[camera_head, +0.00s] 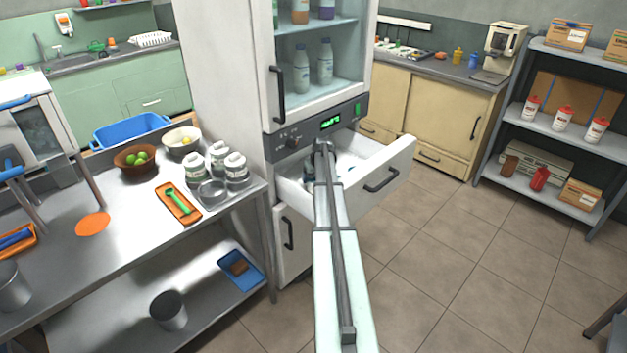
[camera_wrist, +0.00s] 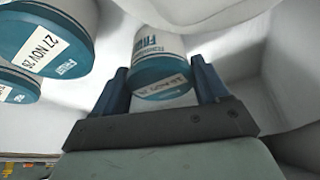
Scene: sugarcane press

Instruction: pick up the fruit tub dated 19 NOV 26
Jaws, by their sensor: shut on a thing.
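In the wrist view my gripper (camera_wrist: 160,78) has its two blue fingers on either side of a white fruit tub (camera_wrist: 158,48) with a teal end. The tub's date label is small and blurred, and I cannot read its day for sure. A second tub (camera_wrist: 45,40) at the upper left bears the date 27 NOV 26. Part of another teal-ended tub (camera_wrist: 15,88) shows below it, its date cut off. In the head view my arm reaches into the open white drawer (camera_head: 395,172) of the fridge cabinet and hides the held tub.
The drawer's pale walls (camera_wrist: 262,95) stand close to my gripper on the right. A glass-doored compartment (camera_head: 318,60) with bottles is above the drawer. A steel table (camera_head: 130,215) with bowls and white tubs stands at the left.

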